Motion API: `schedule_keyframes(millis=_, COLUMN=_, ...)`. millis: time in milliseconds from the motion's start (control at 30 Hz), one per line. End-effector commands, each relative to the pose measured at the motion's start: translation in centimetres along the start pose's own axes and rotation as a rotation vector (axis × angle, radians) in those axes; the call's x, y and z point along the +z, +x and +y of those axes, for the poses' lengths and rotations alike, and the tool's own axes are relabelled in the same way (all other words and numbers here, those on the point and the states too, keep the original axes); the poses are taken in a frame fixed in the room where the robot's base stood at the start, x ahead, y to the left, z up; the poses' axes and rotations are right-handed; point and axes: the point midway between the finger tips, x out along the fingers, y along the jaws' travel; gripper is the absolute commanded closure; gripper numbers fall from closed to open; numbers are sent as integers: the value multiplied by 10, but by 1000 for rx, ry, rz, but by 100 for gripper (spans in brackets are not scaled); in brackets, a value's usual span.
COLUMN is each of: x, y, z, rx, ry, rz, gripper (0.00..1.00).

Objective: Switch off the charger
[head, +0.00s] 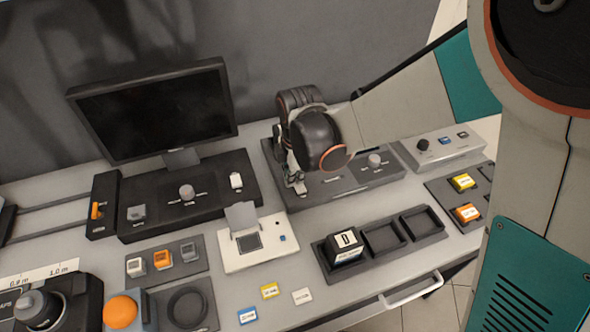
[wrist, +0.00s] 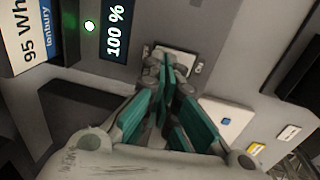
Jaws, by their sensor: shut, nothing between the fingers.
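The charger (head: 345,184) is taken to be the dark grey unit under my arm at the back of the bench. My gripper (head: 297,187) points down at the charger's left front part. Its teal-padded fingers (wrist: 166,62) come together at the tips, shut and empty.
A label reading "95 Wh Ionbury" (wrist: 30,40) is beside the display. A white box with a raised lid (head: 268,258) stands in front. A monitor (head: 155,110) and dark panel (head: 160,215) are left; a tray (head: 355,269) is front right. Small cards lie at the front.

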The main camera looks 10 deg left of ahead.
Motion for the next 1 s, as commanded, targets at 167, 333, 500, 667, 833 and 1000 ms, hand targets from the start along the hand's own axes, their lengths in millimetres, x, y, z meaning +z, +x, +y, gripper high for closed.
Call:
schedule_keyframes(millis=167, x=0, y=0, z=0, rx=0, ry=0, rz=0, gripper=100)
schedule_keyframes(millis=333, x=0, y=6, z=1, rx=0, ry=0, rz=0, gripper=100)
schedule_keyframes(millis=500, x=0, y=8, z=3, rx=0, ry=1, rz=0, gripper=100)
schedule_keyframes(millis=667, x=0, y=8, z=2, rx=0, ry=1, rz=0, gripper=100)
schedule_keyframes(millis=833, x=0, y=6, z=-3, rx=0, ry=1, rz=0, gripper=100)
schedule_keyframes(millis=1000, x=0, y=4, z=-11, rx=-2, ry=1, rz=0, gripper=100)
